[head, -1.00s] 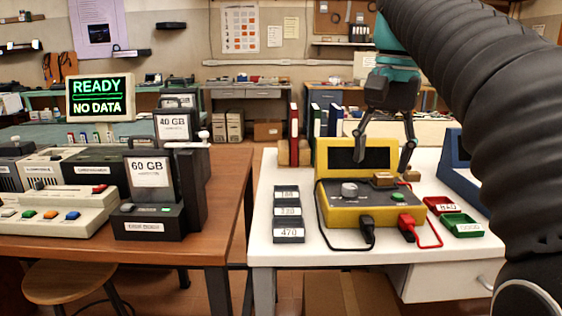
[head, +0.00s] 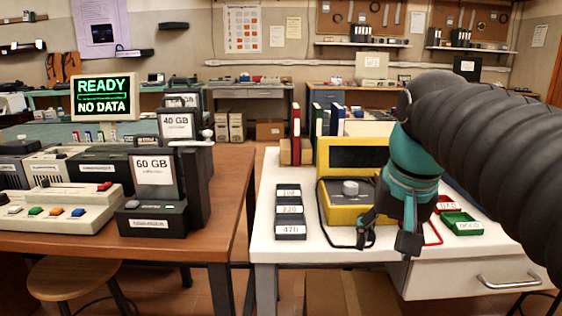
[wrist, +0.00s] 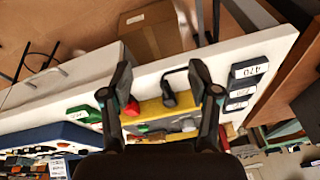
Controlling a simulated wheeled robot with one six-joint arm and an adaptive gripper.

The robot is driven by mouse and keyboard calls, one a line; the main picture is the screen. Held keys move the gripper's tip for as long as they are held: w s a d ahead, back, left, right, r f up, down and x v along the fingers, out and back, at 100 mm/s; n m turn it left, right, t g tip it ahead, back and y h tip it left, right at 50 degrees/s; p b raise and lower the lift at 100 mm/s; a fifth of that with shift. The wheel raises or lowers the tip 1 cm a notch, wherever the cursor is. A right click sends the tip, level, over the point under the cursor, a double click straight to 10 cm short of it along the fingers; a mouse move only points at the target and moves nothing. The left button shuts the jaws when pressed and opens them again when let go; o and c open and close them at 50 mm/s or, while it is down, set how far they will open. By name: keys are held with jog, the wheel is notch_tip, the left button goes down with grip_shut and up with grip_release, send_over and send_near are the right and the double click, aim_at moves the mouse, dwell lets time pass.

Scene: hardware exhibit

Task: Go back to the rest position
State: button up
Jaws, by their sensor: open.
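My gripper (head: 388,238) is in front of the yellow meter box (head: 350,215) on the white table, near the table's front edge in the head view. Its two fingers are spread apart with nothing between them. In the wrist view my gripper (wrist: 158,85) is open over the front part of the yellow box (wrist: 168,108), with a black plug (wrist: 170,98) and a red plug (wrist: 131,108) showing there. My arm covers the right side of the box in the head view.
Labelled dark boxes (head: 290,211) stand in a row left of the meter. Red and green trays (head: 461,222) lie to the right. A brown table (head: 228,190) with disk units is at the left, across a narrow gap. A cardboard box (wrist: 152,32) is on the floor.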

jog(key=s+f+n+t, duration=0.1)
jog(key=s+f, duration=0.3)
jog(key=f, duration=0.4)
jog(key=s+f+n+t, duration=0.1)
jog(key=s+f, duration=0.3)
jog(key=f, duration=0.4)
jog(key=shift+a+n, duration=0.15)
jog(key=shift+n, duration=0.45)
